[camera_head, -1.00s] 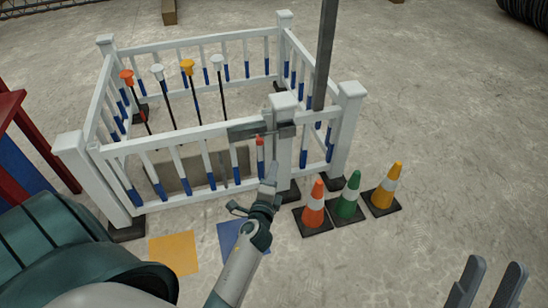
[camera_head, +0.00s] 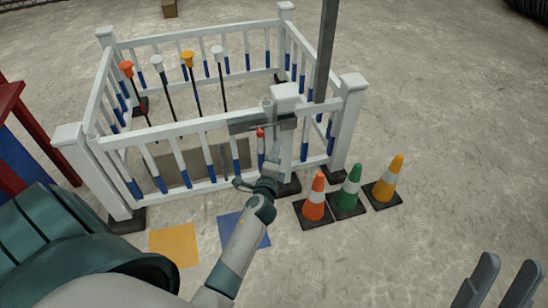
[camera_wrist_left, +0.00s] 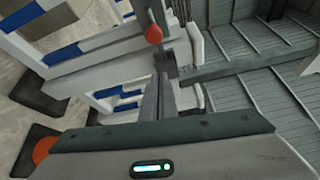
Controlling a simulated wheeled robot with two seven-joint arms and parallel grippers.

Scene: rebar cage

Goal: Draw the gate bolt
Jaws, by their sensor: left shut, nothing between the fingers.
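The gate bolt (camera_head: 246,125) is a grey metal bar and housing on the top rail of the white gate, beside the gatepost. A red knob (camera_head: 260,132) hangs at it; the knob also shows in the left wrist view (camera_wrist_left: 154,34). My left gripper (camera_head: 275,155) is just below and to the right of the knob in the head view. Its fingers are shut together with nothing between them, and the knob appears beyond their tips in the left wrist view. Whether they touch it I cannot tell. My right gripper (camera_head: 511,270) is open and empty at the lower right.
A white pen with blue-banded balusters encloses several topped poles. A tall grey post (camera_head: 325,50) rises by the gate. Orange (camera_head: 313,198), green (camera_head: 349,188) and yellow (camera_head: 388,180) cones stand right of my left gripper. Yellow (camera_head: 173,245) and blue (camera_head: 243,229) squares lie in front.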

